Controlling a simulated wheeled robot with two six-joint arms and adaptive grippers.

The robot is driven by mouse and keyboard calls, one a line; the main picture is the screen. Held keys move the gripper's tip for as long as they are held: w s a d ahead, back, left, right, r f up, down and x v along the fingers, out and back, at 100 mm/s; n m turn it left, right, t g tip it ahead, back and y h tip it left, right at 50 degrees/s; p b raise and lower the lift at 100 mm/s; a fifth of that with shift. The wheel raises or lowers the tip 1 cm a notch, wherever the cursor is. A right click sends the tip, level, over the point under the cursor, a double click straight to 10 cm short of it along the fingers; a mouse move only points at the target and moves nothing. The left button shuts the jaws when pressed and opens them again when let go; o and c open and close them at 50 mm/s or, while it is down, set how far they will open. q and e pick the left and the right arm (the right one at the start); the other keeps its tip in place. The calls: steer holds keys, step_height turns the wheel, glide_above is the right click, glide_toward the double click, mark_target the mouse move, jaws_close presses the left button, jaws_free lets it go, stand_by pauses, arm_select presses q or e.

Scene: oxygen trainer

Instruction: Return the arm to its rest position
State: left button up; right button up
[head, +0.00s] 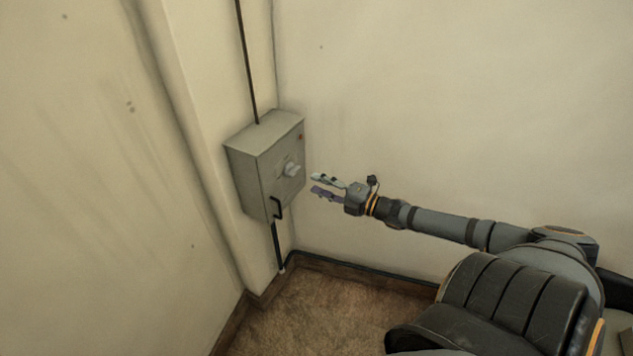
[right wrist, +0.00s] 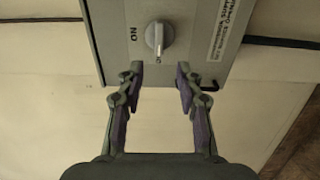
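My right arm (head: 440,222) reaches in from the right in the head view. Its right gripper (head: 318,185) is open and empty, a short way from the front of a grey wall box (head: 255,165). In the right wrist view, the open fingers of the right gripper (right wrist: 160,82) point at the box (right wrist: 112,30), with a pale rotary knob (right wrist: 160,38) beyond and between them. The knob also shows in the head view (head: 291,169). A gap shows between the fingertips and the knob in the head view. My left gripper is out of view.
The box has a dark handle (head: 277,208) low on its front and a small red spot (head: 300,136) near its top. A dark cable (head: 246,60) runs up the wall. The wall (head: 450,100) above my right arm is clear. Brown floor (head: 330,315) lies below.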

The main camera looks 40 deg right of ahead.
steer(key=shift+d, duration=0.1)
steer(key=s+d+f+m+g+h+p, duration=0.1)
steer(key=s+d+f+m+h+p, duration=0.15)
steer(key=d+f+m+h, duration=0.5)
steer(key=s+d+f+m+g+h+p, duration=0.1)
steer(key=s+f+m+g, duration=0.1)
steer(key=s+f, duration=0.35)
steer(key=s+d+f+m+g+p, duration=0.1)
steer(key=s+f+m+g, duration=0.15)
steer(key=f, duration=0.55)
steer(key=s+d+f+m+g+h+p, duration=0.1)
steer(key=s+d+f+m, duration=0.1)
steer(key=s+f, duration=0.35)
steer(key=s+a+f+m+g+y+p, duration=0.1)
steer(key=s+a+f+m+g, duration=0.3)
steer(key=s+a+f, duration=0.5)
steer(key=s+a+f+m+g+p, duration=0.2)
steer(key=s+a+f+m+g, duration=0.2)
steer(key=s+a+f, duration=0.6)
steer(key=s+a+g, duration=0.1)
steer(key=s+a, duration=0.2)
steer(key=s, duration=0.3)
steer(key=shift+s+a+y, duration=0.3)
steer(key=shift+a+y, duration=0.05)
steer(key=shift+a, duration=0.05)
